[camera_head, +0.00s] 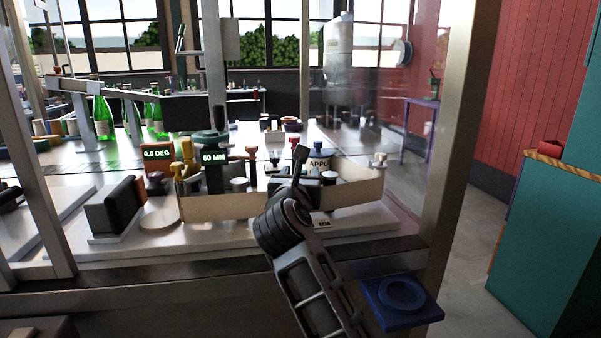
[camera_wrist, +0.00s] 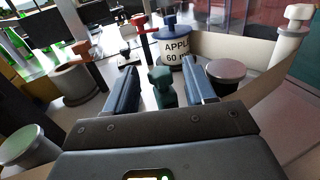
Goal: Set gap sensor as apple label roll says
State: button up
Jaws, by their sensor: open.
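The apple label roll (camera_wrist: 177,50) is a white cylinder with a blue knob on top; its label reads "APPLE 60 m", the end cut off by my finger. In the head view the roll (camera_head: 319,162) shows "APPL". My gripper (camera_wrist: 160,84) is open, with one blue-grey finger on each side of a dark green knob (camera_wrist: 162,86); I cannot tell whether they touch it. In the head view my gripper (camera_head: 305,178) is over the machine bench. A display (camera_head: 213,158) reads "60 MM". I cannot tell which part is the gap sensor.
Another display (camera_head: 157,154) reads "0.0 DEG". A cream curved band (camera_head: 225,207) runs along the front of the bench. Green bottles (camera_head: 103,117) stand behind.

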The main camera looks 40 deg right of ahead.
jog(key=shift+x, duration=0.95)
jog(key=shift+r, duration=0.1)
grip_shut()
